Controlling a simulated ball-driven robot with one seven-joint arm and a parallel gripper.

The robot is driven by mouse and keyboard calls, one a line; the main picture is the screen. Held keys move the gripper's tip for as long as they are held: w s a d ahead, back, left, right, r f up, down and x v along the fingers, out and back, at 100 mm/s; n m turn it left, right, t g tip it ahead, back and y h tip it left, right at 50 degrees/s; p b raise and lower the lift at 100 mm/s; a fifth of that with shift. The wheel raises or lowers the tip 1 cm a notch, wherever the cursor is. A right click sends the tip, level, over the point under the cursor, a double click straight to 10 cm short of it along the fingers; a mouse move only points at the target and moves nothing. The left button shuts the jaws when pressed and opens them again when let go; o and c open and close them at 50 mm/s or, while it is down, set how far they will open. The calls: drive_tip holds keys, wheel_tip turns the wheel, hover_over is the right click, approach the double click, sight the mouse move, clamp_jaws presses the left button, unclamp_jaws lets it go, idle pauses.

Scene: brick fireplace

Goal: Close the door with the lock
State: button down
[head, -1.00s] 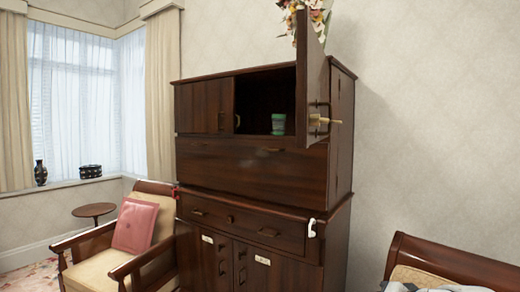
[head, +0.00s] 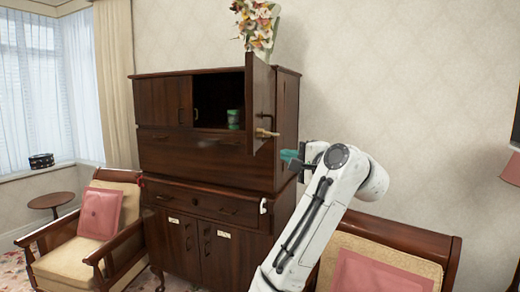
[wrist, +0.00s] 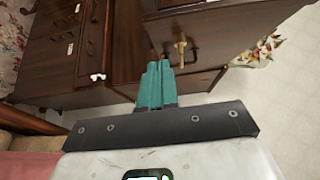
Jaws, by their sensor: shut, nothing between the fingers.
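The dark wooden door (head: 260,90) at the upper right of the cabinet (head: 163,158) stands wide open, swung outward. A brass lock piece (head: 266,133) sticks out from its face, below a dark handle. In the wrist view the door (wrist: 235,30) and the lock piece (wrist: 181,52) lie just ahead of the fingertips. My gripper (head: 284,155) is to the right of and slightly below the lock piece in the head view. Its teal fingers (wrist: 156,72) are together and empty. A visible gap separates them from the lock piece in the wrist view.
A green cup (head: 234,118) stands inside the open compartment. A flower vase (head: 257,28) stands on the cabinet top. An armchair with a pink cushion (head: 101,212) is at left. A seat with another pink cushion (head: 366,274) is near my arm.

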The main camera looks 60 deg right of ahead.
sight(254, 149)
drive_tip(key=shift+w+d+p, duration=0.25)
drive_tip(key=shift+w+p, duration=0.1)
drive_tip(key=shift+w, duration=1.05)
drive_tip(key=shift+w+d+p, duration=0.3)
drive_tip(key=shift+w+p, duration=0.05)
drive_tip(key=shift+w, duration=1.1)
drive_tip(key=shift+w+d+p, duration=0.25)
drive_tip(key=shift+w+p, duration=0.1)
drive_tip(key=shift+w, duration=1.05)
drive_tip(key=shift+w+a, duration=0.1)
